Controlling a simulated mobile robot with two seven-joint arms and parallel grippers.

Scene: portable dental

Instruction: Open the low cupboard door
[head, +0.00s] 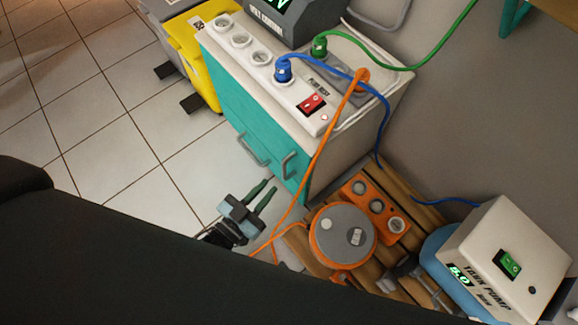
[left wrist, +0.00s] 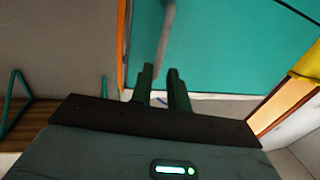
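The low cupboard (head: 262,125) has closed teal front panels under a pale top. One grey bar handle (head: 251,150) is on the left and another grey handle (head: 289,165) is nearer the right front edge. My left gripper (head: 264,191) is in front of the cupboard, with its two dark green fingers apart and nothing held. In the left wrist view, the open fingers (left wrist: 161,76) point at the teal front (left wrist: 220,55). A grey handle (left wrist: 165,40) runs down towards the gap between them; whether it is within the gap cannot be told. My right gripper is not in view.
An orange cable (head: 318,150) hangs down the cupboard's right side. An orange device with a round drum (head: 342,236) and a white pump (head: 510,255) stand on wooden slats at right. A yellow bin (head: 190,50) is behind. The tiled floor (head: 110,140) at left is clear.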

